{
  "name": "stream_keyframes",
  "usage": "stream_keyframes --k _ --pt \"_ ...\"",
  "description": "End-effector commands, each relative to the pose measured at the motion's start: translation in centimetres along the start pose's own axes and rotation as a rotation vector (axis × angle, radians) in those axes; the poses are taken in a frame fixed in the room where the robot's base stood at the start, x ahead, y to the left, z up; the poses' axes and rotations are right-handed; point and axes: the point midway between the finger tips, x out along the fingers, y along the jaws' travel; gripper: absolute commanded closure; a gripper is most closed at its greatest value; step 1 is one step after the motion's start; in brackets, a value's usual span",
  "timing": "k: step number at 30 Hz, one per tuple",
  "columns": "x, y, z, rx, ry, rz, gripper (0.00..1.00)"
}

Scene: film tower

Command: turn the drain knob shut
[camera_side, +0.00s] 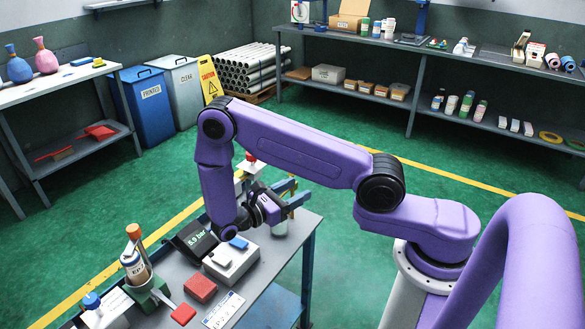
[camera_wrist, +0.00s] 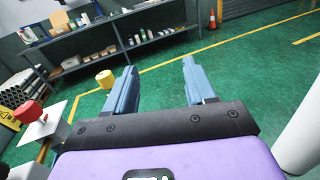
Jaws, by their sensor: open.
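My gripper (camera_side: 291,194) is open, with its two blue fingers level above the far right end of the workbench (camera_side: 300,228). In the wrist view the gap between the fingers (camera_wrist: 158,78) is empty, with only green floor behind it. A yellow knob (camera_wrist: 105,78) shows just left of the left finger, apart from the gap. A red knob (camera_wrist: 29,110) on a white plate shows farther left, and in the side view the red knob (camera_side: 250,158) stands behind my wrist. I cannot tell which knob is the drain knob. My arm hides part of the fixture.
Beyond the bench is open green floor.

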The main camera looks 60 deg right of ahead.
Motion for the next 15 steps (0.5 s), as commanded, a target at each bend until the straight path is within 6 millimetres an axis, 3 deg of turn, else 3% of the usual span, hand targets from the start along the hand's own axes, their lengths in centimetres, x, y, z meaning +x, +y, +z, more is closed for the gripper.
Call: stream_keyframes --k 3,7,11,15 --pt "-4.0 1.8 -1.2 -0.028 0.012 0.256 0.45" --pt "-6.6 2.7 -2.0 -0.047 0.020 0.408 0.45" --pt "-7.1 3.1 -2.2 -0.052 0.022 0.453 0.45" --pt "-5.7 3.8 -2.2 -0.051 0.021 0.448 0.45"
